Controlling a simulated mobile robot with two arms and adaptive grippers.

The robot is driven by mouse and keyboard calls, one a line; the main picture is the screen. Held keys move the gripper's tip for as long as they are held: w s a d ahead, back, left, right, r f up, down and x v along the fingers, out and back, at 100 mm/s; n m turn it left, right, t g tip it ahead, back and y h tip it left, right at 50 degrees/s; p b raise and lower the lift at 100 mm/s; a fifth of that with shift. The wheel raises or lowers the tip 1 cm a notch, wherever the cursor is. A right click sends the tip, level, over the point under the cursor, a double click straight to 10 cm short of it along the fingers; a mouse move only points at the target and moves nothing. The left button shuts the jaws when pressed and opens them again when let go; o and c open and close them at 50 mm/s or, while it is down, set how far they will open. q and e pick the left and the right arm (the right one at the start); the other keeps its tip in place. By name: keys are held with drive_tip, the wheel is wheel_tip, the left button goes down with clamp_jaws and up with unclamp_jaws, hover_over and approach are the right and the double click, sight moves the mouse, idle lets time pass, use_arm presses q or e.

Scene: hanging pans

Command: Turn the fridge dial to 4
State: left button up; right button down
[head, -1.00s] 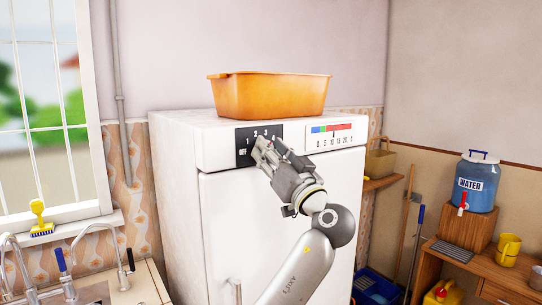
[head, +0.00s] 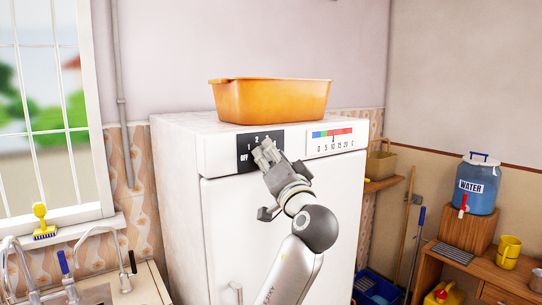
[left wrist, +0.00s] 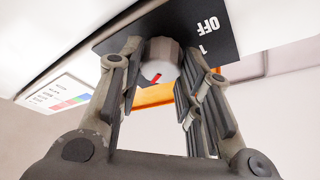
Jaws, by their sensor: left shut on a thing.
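I cannot tell which number the mark points at. My right gripper is not in view.
An orange tub (head: 270,100) stands on top of the fridge. A temperature gauge (head: 335,140) is right of the dial panel. A sink with taps (head: 70,265) is at lower left, and a water container (head: 477,185) stands at right.

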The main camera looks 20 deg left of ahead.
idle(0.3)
use_arm(q)
drive_tip(key=o, duration=1)
drive_tip(key=v, duration=1.2)
